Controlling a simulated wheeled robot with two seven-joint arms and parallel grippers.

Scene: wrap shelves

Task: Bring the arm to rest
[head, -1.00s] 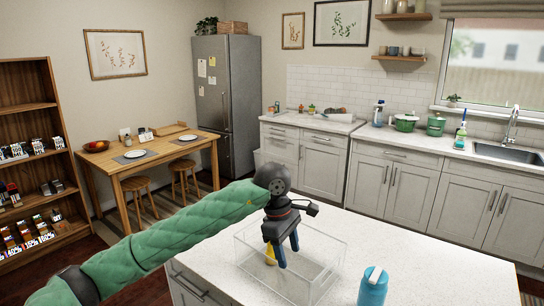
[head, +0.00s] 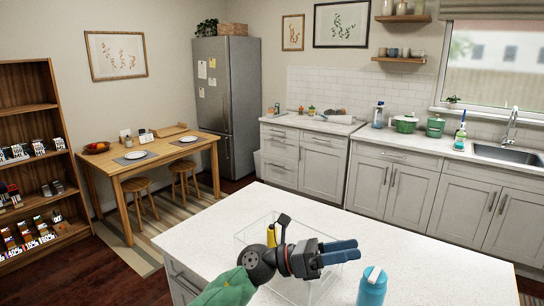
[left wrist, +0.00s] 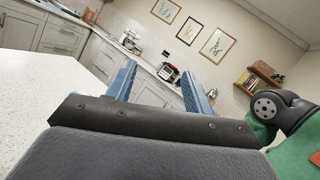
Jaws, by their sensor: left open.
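My left arm comes in from the bottom of the head view, its green sleeve low in the picture. My left gripper (head: 340,252) is over the clear bin on the white counter, its blue fingers pointing right. In the left wrist view the two blue fingers (left wrist: 163,85) stand apart with nothing between them. My right gripper is not in view.
The clear bin (head: 243,236) is partly hidden by my arm. A small yellow thing (head: 271,237) shows beside my wrist. A blue bottle (head: 372,287) stands close right of the bin on the white counter (head: 440,262). A dining table (head: 160,153) stands beyond, left.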

